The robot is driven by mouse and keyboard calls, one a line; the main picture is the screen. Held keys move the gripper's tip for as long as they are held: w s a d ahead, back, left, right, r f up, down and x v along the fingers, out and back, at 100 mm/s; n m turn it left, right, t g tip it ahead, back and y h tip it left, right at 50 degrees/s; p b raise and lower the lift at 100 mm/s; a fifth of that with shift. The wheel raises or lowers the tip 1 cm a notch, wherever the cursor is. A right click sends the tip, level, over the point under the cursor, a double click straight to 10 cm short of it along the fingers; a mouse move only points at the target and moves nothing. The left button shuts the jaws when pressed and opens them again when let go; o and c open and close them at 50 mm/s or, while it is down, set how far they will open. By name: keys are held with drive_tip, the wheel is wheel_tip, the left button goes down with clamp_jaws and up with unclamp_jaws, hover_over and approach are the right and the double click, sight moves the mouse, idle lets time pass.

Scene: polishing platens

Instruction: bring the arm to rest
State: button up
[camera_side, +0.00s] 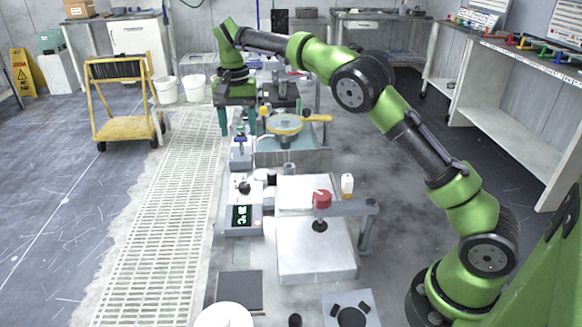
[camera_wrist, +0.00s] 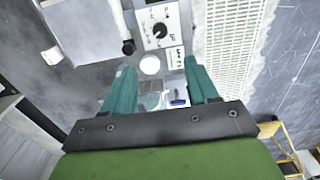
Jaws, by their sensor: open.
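My gripper (camera_side: 238,121) hangs at the far end of my green arm in the side view, pointing down above the far part of the bench. Its two teal fingers stand wide apart with nothing between them. In the wrist view my gripper (camera_wrist: 165,80) also shows open, with a small device with a blue part (camera_wrist: 178,97) visible below and between the fingers. The fingers appear apart from the things beneath. A round yellow-rimmed platen (camera_side: 284,125) with a yellow handle lies just right of my gripper in the side view.
A control box with a lit display (camera_side: 243,215) and a white block (camera_side: 318,262) with a red-topped post (camera_side: 321,200) stand nearer the camera. A yellow cart (camera_side: 128,125) and white buckets (camera_side: 166,90) stand left, beyond the floor grating (camera_side: 160,240).

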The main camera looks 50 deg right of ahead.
drive_tip(key=shift+w, duration=0.1)
drive_tip(key=s+r+n+t+y, duration=0.1)
drive_tip(key=s+r+n+t, duration=0.1)
drive_tip(key=s, duration=1.4)
drive_tip(key=s+a+r+n+t+y, duration=0.1)
drive_tip(key=s+n+t, duration=0.2)
drive_tip(key=s, duration=1.2)
drive_tip(key=shift+s+a+r+t, duration=0.3)
drive_tip(key=shift+s+r+t, duration=0.05)
drive_tip(key=shift+t, duration=0.75)
idle(3.7)
